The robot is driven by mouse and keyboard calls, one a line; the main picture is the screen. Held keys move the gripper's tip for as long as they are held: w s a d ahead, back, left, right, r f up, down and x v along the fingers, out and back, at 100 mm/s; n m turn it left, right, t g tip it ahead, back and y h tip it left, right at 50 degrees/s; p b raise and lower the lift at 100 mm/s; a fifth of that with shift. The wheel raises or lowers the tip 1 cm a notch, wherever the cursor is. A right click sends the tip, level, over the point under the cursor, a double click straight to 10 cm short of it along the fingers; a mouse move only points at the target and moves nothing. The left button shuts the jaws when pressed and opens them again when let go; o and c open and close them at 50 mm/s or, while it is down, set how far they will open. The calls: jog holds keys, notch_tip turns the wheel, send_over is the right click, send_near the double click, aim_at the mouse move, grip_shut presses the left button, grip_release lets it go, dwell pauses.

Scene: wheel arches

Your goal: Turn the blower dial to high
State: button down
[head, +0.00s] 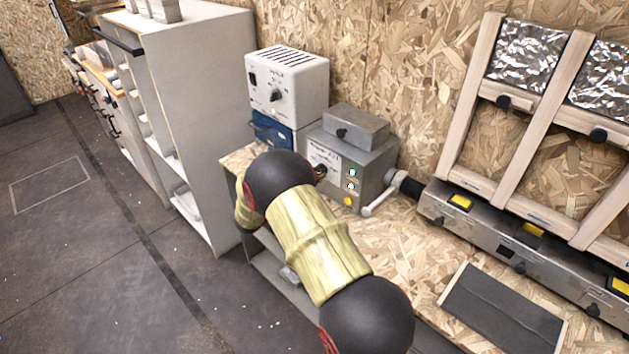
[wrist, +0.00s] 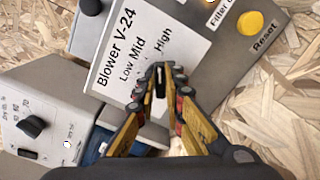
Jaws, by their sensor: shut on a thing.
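The grey blower box (head: 372,165) stands on the wooden bench at the wall. In the wrist view its white label (wrist: 115,45) reads "Blower V-24" with "Low", "Mid" and "High". My gripper (wrist: 164,76) is at this panel, its two fingers closed together just below the word "High". The dark blower dial (wrist: 160,84) shows between the fingers, which are shut on it. Most of the dial is hidden, so its exact pointing is hard to tell.
A white unit with a black knob (head: 287,84) stands left of the blower, also in the wrist view (wrist: 45,120). The blower has a yellow Reset button (wrist: 250,23). A crank handle (head: 380,195) and a metal rail unit (head: 490,230) lie to the right.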

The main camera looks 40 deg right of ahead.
jog(key=shift+f+m+b, duration=0.2)
jog(key=shift+m+b, duration=0.4)
jog(key=shift+m, duration=0.2)
jog(key=c, duration=2)
grip_release()
jog(key=shift+r, duration=0.1)
jog(key=shift+o, duration=0.6)
jog(key=s+a, duration=0.1)
jog(key=a, duration=1.1)
